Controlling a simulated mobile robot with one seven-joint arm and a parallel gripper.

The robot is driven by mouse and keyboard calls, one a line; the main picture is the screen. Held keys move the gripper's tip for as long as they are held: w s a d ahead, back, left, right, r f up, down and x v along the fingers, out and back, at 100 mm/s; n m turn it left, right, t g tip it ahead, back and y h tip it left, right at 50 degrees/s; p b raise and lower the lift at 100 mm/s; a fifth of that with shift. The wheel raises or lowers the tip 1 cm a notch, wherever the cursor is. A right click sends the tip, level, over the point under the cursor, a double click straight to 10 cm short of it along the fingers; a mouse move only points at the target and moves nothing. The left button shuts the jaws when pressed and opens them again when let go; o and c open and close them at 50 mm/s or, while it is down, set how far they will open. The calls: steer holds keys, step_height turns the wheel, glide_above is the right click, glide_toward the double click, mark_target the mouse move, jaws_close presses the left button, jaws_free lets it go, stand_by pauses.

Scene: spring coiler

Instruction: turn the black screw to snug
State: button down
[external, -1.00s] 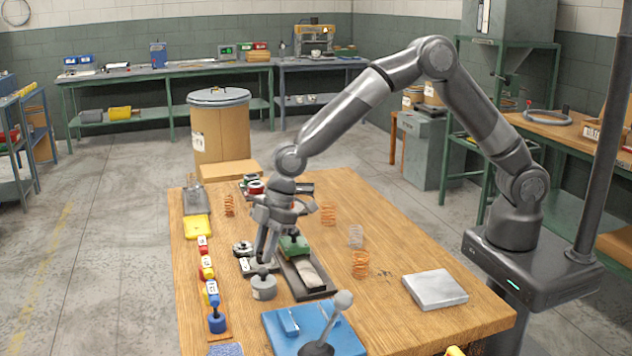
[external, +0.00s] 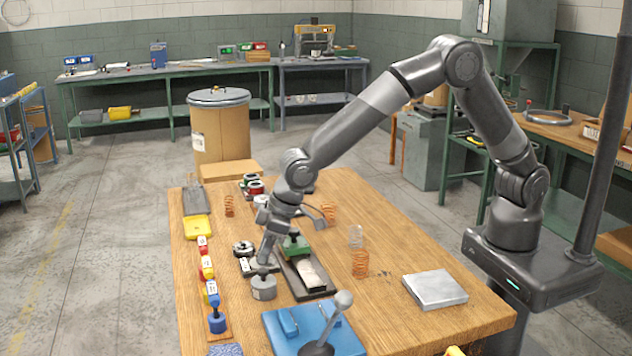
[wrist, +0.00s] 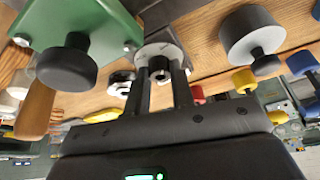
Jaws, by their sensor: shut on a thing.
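In the wrist view, the black screw (wrist: 160,70) is a small dark cylinder standing out of a pale grey round disc (wrist: 150,52). My gripper (wrist: 161,82) has its two dark fingers closed on either side of the screw. In the external view, my gripper (external: 266,258) points down at the small dark-and-white fixture on the wooden table, left of the green block (external: 294,245). The screw itself is hidden behind the fingers there, and its thread is not visible.
A grey cylinder with a black knob (external: 263,289) stands close in front of my gripper. The green block carries another black knob (wrist: 66,65). A blue lever press (external: 300,330) is at the front. Copper springs (external: 360,263) and a grey plate (external: 435,289) lie to the right.

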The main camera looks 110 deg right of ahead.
stand_by(0.5)
steer(key=c, duration=1.2)
jaws_free()
steer(key=shift+c, duration=0.2)
steer(key=v, duration=1)
steer(key=shift+r, duration=0.35)
steer(key=shift+s+a, duration=0.1)
steer(key=shift+s, duration=0.1)
steer(key=s+a+r+n, duration=0.1)
steer(key=s+r, duration=0.3)
steer(key=s, duration=0.6)
steer(key=s+r+y, duration=0.1)
steer(key=s+r, duration=0.4)
steer(key=s, duration=0.5)
steer(key=s+a+r+n, duration=0.1)
steer(key=s+r, duration=0.3)
steer(key=s, duration=0.5)
steer(key=s+f+n+t, duration=0.1)
steer(key=s+f, duration=0.1)
steer(key=s, duration=0.9)
steer(key=shift+s+a, duration=0.4)
steer(key=shift+a, duration=0.05)
